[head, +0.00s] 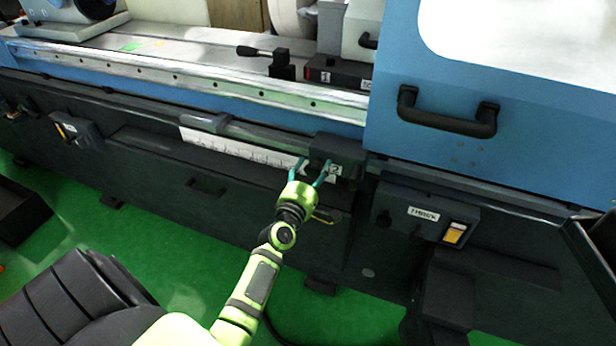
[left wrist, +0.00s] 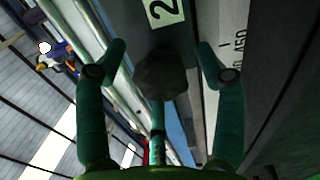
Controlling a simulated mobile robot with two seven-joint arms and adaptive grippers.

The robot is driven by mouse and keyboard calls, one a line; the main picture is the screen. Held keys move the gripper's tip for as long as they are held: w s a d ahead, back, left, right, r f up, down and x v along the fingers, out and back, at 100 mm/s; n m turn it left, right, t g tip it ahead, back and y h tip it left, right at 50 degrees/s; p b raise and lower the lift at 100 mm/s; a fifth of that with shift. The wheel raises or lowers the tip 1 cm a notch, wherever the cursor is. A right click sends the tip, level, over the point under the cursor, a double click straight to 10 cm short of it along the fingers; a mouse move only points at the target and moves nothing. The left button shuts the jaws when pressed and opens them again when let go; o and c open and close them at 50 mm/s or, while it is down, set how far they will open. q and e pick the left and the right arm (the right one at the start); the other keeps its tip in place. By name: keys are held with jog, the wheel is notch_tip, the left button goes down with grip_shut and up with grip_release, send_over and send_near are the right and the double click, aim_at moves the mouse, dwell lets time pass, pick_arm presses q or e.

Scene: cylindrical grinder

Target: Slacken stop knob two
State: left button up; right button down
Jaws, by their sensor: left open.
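Stop knob two is a dark, faceted knob (left wrist: 162,76) on a dark block (head: 338,150) with a white label "2" (head: 335,169). The label also shows upside-down or turned in the left wrist view (left wrist: 166,10). My left gripper (head: 313,165) is at the front of this block, with its teal fingers pointing at it. In the left wrist view the left gripper (left wrist: 162,58) is open, with one finger on each side of the knob and a visible gap on both sides. In the head view I cannot make out the knob between the fingers. My right gripper is not in view.
A white scale (head: 240,148) runs along the rail left of the block. The blue door with a black handle (head: 447,120) and a switch box (head: 425,215) are to the right.

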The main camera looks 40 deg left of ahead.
pick_arm(q)
jog(key=v, duration=1.1)
jog(key=shift+s+d, duration=0.2)
jog(key=shift+d, duration=0.05)
jog(key=s+d+f+m+g+h, duration=0.1)
jog(key=s+d+f+m+g, duration=0.25)
jog(key=f, duration=0.65)
jog(key=s+d+f+m+g+h, duration=0.25)
jog(key=f+m, duration=0.25)
jog(key=f, duration=0.4)
jog(key=s+d+f+m+g+h, duration=0.1)
jog(key=s+d+f+m+g, duration=0.2)
jog(key=f, duration=0.7)
jog(key=s+f+m+g, duration=0.3)
jog(key=s+f+m, duration=0.4)
jog(key=s, duration=0.7)
jog(key=s+f+m+g, duration=0.4)
jog(key=s+f+m, duration=0.3)
jog(key=s+f, duration=0.3)
jog(key=s, duration=0.4)
jog(key=shift+s+d+g, duration=0.3)
jog(key=shift+s+d, duration=0.1)
